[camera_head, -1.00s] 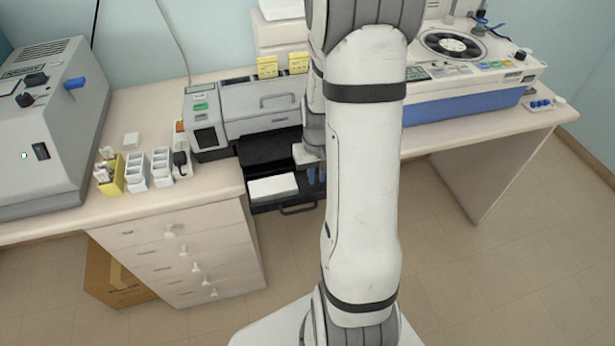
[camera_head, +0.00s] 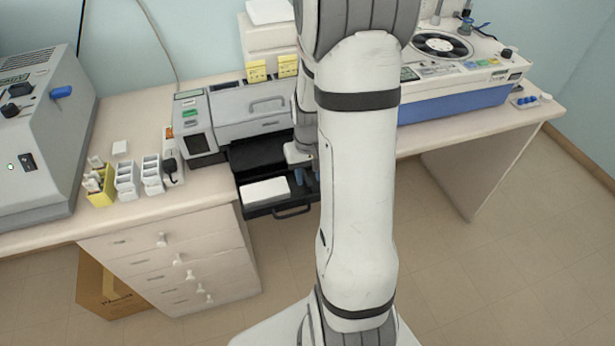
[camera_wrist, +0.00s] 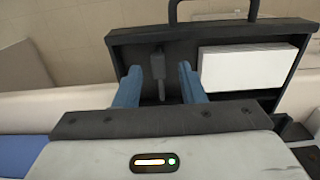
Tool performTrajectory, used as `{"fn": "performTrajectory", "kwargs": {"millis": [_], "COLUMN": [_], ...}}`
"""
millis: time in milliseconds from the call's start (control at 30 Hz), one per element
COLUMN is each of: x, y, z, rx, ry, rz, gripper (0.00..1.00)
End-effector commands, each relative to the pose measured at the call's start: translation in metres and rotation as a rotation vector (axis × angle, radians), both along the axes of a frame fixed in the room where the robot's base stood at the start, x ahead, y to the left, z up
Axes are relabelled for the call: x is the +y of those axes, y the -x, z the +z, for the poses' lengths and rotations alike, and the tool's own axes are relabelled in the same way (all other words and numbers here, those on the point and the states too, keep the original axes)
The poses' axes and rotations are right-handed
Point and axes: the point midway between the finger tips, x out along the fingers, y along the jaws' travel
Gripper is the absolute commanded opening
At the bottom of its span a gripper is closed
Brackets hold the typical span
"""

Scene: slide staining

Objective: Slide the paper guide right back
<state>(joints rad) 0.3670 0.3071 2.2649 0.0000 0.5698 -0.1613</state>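The black pull-out paper tray (camera_head: 262,209) juts from the front of the grey printer (camera_head: 250,108); a white paper stack (camera_head: 266,191) lies at its left. In the wrist view the tray (camera_wrist: 130,42) shows with the paper (camera_wrist: 248,68) at right. A small grey upright piece, seemingly the paper guide (camera_wrist: 158,72), stands on the tray floor left of the paper. My gripper (camera_wrist: 160,68) is open, its blue fingers on either side of this piece, with gaps visible. In the head view my arm hides most of the gripper and the tray's right part.
Slide racks (camera_head: 127,181) and a yellow box (camera_head: 101,188) stand left of the printer. A large grey machine (camera_head: 33,150) is at far left. A white device with a round rotor (camera_head: 440,46) stands at right. A tray handle (camera_head: 292,212) sticks out in front.

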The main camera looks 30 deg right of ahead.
Motion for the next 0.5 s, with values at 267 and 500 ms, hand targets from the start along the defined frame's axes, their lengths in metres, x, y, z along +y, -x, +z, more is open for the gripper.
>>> {"fn": "performTrajectory", "kwargs": {"millis": [267, 500], "x": [0.000, 0.000], "y": [-0.001, -0.001], "z": [0.045, 0.064], "rx": [-0.005, -0.002], "ry": [0.002, 0.000], "rz": [0.000, 0.001], "gripper": [0.36, 0.36]}}
